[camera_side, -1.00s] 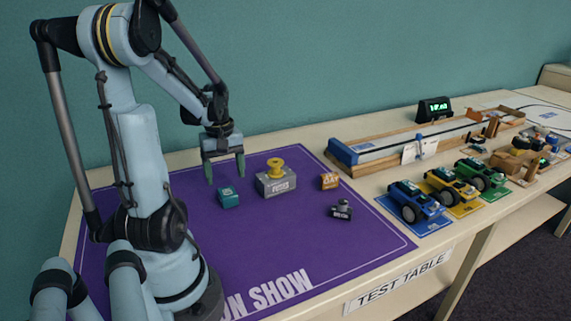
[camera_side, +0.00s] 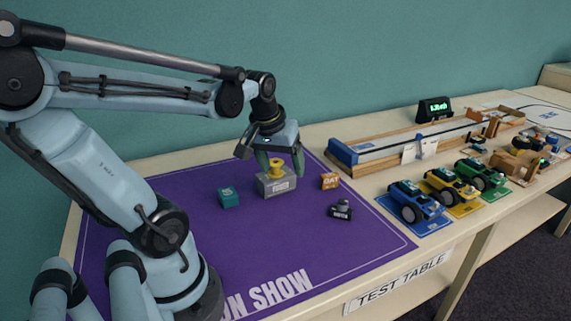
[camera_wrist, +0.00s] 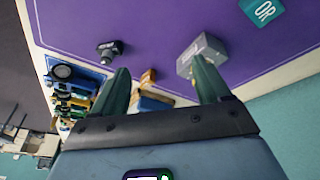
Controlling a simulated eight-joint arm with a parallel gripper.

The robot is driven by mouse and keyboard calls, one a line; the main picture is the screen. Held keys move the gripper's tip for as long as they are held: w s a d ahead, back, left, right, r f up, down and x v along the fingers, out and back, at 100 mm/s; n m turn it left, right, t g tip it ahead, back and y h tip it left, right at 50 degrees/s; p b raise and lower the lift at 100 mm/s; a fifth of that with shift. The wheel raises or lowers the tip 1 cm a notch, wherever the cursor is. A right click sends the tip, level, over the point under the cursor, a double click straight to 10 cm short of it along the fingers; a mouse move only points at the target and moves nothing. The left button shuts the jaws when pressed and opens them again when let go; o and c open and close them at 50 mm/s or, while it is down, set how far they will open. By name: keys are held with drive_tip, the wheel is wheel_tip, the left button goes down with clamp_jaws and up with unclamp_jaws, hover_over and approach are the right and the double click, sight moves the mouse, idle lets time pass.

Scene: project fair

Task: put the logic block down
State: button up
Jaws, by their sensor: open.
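In the wrist view the teal cube (camera_wrist: 262,11) is at the top right edge and reads "OR". In the wrist view the open fingers (camera_wrist: 160,70) hold nothing visible, and the right finger overlaps the grey box (camera_wrist: 207,47).
An orange block (camera_side: 330,181) and a small black object (camera_side: 341,210) lie on the mat right of the grey box. Blue (camera_side: 414,203), yellow (camera_side: 450,187) and green (camera_side: 481,173) toy cars stand further right. A wooden track (camera_side: 350,158) lies behind them. The mat's front is clear.

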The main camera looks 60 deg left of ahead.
drive_tip(key=w+d+m+t+h, duration=0.1)
drive_tip(key=d+m+t, duration=0.3)
drive_tip(key=d+m, duration=0.4)
drive_tip(key=w+d, duration=0.1)
drive_tip(key=d, duration=0.5)
drive_tip(key=shift+w+m+h, duration=0.15)
drive_tip(key=shift+m+h, duration=0.15)
drive_tip(key=shift+r, duration=0.1)
